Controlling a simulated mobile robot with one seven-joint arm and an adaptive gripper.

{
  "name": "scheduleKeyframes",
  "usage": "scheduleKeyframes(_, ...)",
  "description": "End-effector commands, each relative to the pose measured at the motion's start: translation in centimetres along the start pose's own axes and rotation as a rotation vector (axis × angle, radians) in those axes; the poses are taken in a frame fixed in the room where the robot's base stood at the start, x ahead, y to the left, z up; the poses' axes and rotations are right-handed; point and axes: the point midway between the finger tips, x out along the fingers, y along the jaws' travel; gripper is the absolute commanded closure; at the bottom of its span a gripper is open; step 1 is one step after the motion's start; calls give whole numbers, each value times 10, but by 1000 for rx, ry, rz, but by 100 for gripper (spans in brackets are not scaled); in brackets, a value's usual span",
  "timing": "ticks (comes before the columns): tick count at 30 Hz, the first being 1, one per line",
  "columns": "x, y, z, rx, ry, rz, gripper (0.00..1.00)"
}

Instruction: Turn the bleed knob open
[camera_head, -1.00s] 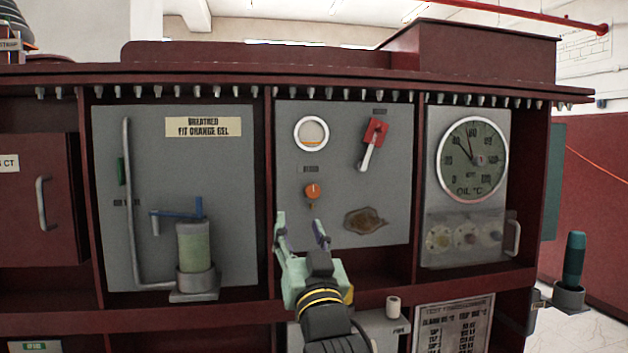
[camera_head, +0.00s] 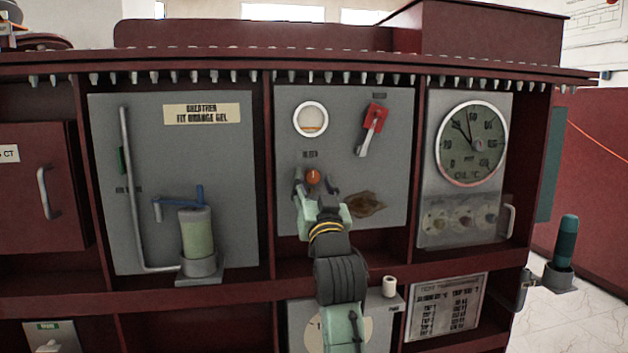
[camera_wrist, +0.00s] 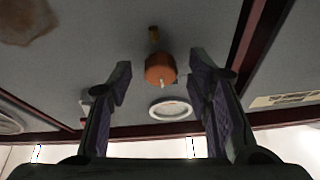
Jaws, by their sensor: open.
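The bleed knob (camera_head: 313,177) is a small round orange knob on the middle grey panel, below a round white-rimmed sight glass (camera_head: 310,119). My gripper (camera_head: 316,188) is open, with its fingers raised toward the panel on either side of the knob in the head view. In the wrist view, the orange knob (camera_wrist: 160,68) lies between and beyond the two fingertips (camera_wrist: 160,70), with a small brass stem beside it. The fingers look apart from the knob. How far the tips are from the panel is hard to tell.
A red lever with a pale handle (camera_head: 372,130) is at the panel's upper right. A brown stain (camera_head: 364,205) is at lower right. A dial gauge (camera_head: 471,143) is on the right panel, a breather cylinder (camera_head: 197,235) on the left panel. A red ledge (camera_head: 230,293) runs below.

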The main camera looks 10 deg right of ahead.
Motion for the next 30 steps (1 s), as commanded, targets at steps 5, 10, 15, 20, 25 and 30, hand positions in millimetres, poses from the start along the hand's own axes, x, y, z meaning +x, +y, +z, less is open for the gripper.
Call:
scheduleKeyframes(5,0,0,0,0,1,-1,54)
scheduleKeyframes(10,0,0,0,0,1,-1,61)
scheduleKeyframes(15,0,0,0,0,1,-1,73)
scheduleKeyframes(20,0,0,0,0,1,-1,83)
scheduleKeyframes(25,0,0,0,0,1,-1,95)
scheduleKeyframes(30,0,0,0,-1,1,-1,100)
